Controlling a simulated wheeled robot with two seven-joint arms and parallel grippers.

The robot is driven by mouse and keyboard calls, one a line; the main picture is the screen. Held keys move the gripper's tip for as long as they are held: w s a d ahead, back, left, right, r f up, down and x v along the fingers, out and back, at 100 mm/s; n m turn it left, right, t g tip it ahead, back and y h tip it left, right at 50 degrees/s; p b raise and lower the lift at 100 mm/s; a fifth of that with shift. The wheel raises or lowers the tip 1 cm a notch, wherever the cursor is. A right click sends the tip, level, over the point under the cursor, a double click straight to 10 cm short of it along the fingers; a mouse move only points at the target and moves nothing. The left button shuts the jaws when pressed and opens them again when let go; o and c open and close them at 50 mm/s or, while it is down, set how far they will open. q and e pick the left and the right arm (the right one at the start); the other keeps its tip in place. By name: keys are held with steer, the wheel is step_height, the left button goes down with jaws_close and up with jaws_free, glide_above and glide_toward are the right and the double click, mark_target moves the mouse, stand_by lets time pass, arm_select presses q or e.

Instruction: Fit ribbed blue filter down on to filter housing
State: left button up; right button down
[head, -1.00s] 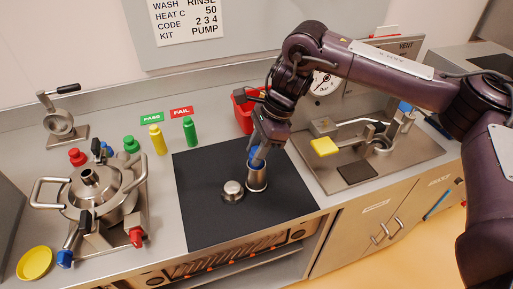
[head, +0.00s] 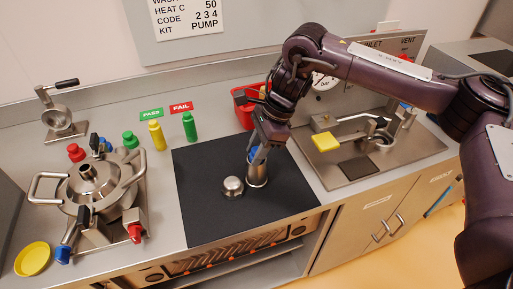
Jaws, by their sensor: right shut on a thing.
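The filter housing (head: 257,176) is a steel cylinder standing upright on the black mat (head: 210,222). The blue filter (head: 254,154) shows as a small blue patch at the top of the housing. My right gripper (head: 256,152) points down over the housing and is shut on the filter. The fingers hide most of the filter, so I cannot tell how deep it sits in the housing. My left gripper is out of view.
A domed steel cap (head: 233,187) stands on the mat just left of the housing. Green (head: 189,127) and yellow (head: 157,136) bottles stand behind the mat. A red bin (head: 245,108) is behind my gripper. A steel vessel (head: 92,185) fills the left side.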

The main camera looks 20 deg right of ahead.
steer(key=shift+f, duration=0.15)
steer(key=shift+f, duration=0.35)
stand_by(0.3)
steer(key=c, duration=1)
jaws_free()
steer(key=shift+o, duration=0.2)
steer(key=v, duration=0.7)
steer(key=shift+d+r, duration=0.2)
steer(key=shift+r, duration=0.2)
steer(key=shift+s, duration=0.1)
